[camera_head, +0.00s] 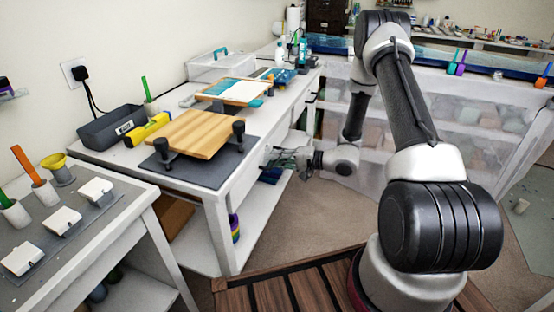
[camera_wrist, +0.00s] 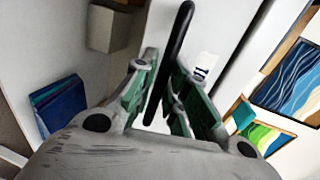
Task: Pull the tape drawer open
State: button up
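The white drawer front (camera_wrist: 205,45) with a black bar handle (camera_wrist: 171,60) and a small printed label (camera_wrist: 205,66) fills the middle of the wrist view. My gripper (camera_wrist: 166,80) has its green-lined fingers on either side of the handle, with gaps showing beside the bar. I cannot tell whether either finger touches it. In the head view my gripper (camera_head: 288,158) is at the side of the white workbench (camera_head: 228,196), just below its top. The handle is too small to make out there, and I see no clear drawer gap.
A wooden board (camera_head: 193,134) in clamps lies on a grey mat (camera_head: 205,172) on the bench. A yellow tool (camera_head: 147,130) and a dark bin (camera_head: 112,126) stand behind it. A second table (camera_head: 95,240) is at front left. Brown floor (camera_head: 300,215) lies open beside the bench.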

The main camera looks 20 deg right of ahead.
grip_shut()
jog(key=f+v, duration=0.2)
jog(key=v, duration=1.1)
jog(key=d+f+v, duration=0.1)
jog(key=f+v, duration=0.2)
jog(key=v, duration=1.1)
jog(key=shift+s+f, duration=0.35)
jog(key=shift+s, duration=0.05)
jog(key=shift+d, duration=0.1)
jog(key=o, duration=0.6)
grip_release()
jog(key=v, duration=1.2)
